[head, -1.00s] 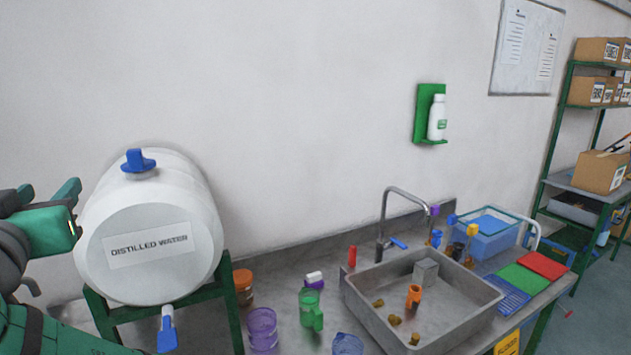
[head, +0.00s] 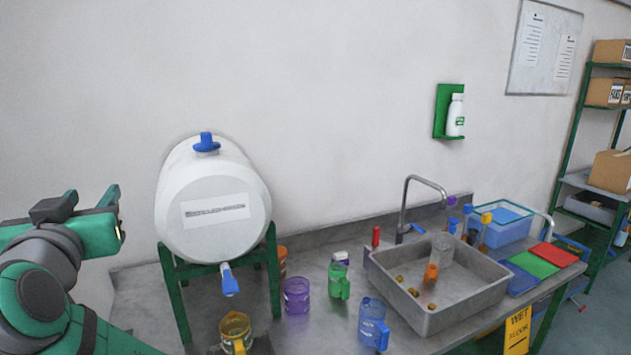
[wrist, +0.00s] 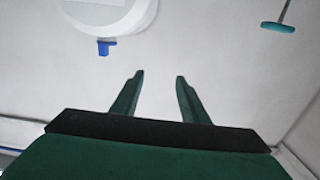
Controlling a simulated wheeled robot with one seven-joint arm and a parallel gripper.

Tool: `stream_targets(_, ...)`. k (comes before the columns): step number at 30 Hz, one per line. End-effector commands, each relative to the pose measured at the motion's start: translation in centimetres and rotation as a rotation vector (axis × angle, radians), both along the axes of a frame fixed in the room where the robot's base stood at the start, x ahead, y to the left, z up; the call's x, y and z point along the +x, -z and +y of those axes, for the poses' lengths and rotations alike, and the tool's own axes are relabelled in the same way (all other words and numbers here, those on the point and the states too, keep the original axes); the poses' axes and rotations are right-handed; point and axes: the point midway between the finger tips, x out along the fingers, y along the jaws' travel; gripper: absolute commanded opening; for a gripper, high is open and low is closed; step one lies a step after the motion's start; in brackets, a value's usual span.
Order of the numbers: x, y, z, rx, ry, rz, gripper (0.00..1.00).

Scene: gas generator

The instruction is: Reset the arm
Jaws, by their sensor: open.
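My gripper (head: 96,194) is at the left of the head view, raised left of the distilled water barrel (head: 184,246), with the wall behind it. In the wrist view my gripper (wrist: 159,76) shows two green fingers apart, with nothing between them. The white barrel lies on a green stand, with a blue cap on top and a blue tap (head: 229,280) at its lower front. Part of the barrel also shows at the top of the wrist view (wrist: 140,14). My gripper touches nothing that I can see.
Below the barrel's tap stands a yellow jug (head: 236,328). Purple (head: 297,296), green (head: 339,281) and blue (head: 371,318) vessels stand on the counter to the right. A grey sink (head: 450,312) with a tap is farther right.

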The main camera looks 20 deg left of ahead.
Motion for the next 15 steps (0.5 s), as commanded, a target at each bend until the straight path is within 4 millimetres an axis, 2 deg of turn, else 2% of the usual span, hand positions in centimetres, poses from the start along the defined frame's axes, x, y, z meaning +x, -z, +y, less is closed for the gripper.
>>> stream_targets(8, 2.9, 4.4, -0.4, 0.003, 0.001, 0.031, 0.41)
stream_targets(11, 4.2, 6.7, -0.7, 0.005, 0.002, 0.044, 0.41)
stream_targets(15, 6.6, 11.2, -1.8, 0.014, 0.011, 0.073, 0.41)
